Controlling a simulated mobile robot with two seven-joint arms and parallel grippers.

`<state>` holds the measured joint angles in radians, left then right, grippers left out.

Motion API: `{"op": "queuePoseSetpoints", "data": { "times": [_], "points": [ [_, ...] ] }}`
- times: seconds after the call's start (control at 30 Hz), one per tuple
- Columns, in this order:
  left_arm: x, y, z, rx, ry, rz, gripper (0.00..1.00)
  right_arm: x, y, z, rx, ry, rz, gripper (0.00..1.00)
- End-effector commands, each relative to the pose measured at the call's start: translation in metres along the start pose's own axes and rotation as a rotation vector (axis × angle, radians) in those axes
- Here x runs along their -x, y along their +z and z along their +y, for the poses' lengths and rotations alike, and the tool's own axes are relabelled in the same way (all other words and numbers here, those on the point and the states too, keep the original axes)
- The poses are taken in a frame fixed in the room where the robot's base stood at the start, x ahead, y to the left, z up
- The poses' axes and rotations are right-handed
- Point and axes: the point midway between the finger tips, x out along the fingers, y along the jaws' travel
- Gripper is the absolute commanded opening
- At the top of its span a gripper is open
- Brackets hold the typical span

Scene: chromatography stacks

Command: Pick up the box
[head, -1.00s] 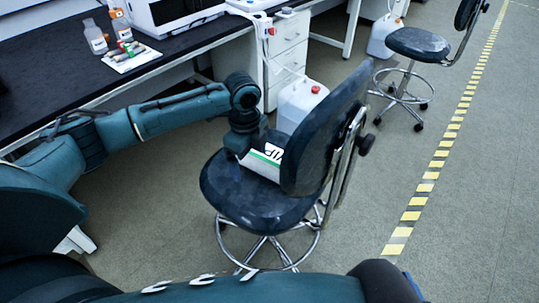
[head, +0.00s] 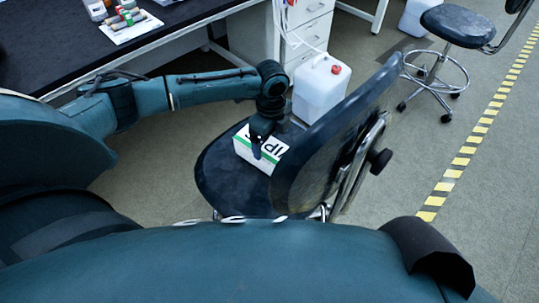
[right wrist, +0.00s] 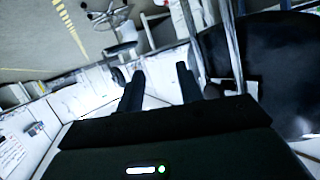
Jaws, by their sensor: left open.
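A white box (head: 242,153) with a green stripe and dark lettering sits on the seat of the dark swivel chair (head: 222,178). My left gripper (head: 257,151) comes down from above and overlaps the middle of the box in the head view. It is open; one dark finger shows in front of the box, and the other is hard to make out. I cannot tell whether the fingers touch the box. My right gripper (right wrist: 160,85) shows in the right wrist view with its two fingers apart and nothing between them.
The chair's backrest (head: 325,150) rises right beside the box. A white canister (head: 320,92) with a red cap stands on the floor behind. The black bench (head: 60,50) carries a tray of small items at upper left. Another stool (head: 455,25) stands at upper right.

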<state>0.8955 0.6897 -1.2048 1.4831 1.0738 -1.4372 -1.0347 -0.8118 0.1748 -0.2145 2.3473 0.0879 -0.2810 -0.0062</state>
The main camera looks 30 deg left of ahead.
Motion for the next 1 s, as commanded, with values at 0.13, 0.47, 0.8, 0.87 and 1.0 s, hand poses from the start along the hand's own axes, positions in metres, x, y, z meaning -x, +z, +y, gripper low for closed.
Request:
{"op": "queuePoseSetpoints", "data": {
  "times": [0.13,0.47,0.8,0.87,1.0],
  "points": [
    [-0.011,0.000,0.000,-0.002,0.000,0.000,0.89,0.001,-0.005,0.001,0.006,0.001,0.022,0.36],
    [-0.055,0.001,0.006,-0.001,0.001,0.001,0.89,0.005,-0.002,0.005,0.018,0.009,0.038,0.36],
    [-0.061,0.002,0.006,0.000,0.000,0.000,0.89,0.007,-0.007,0.007,0.025,0.015,0.055,0.36],
    [-0.061,0.002,0.006,-0.001,0.000,0.000,0.84,0.007,-0.007,0.007,0.025,0.014,0.055,0.36],
    [-0.061,0.002,0.006,-0.001,0.000,0.000,0.73,0.006,-0.006,0.006,0.024,0.013,0.052,0.36]
  ]
}}
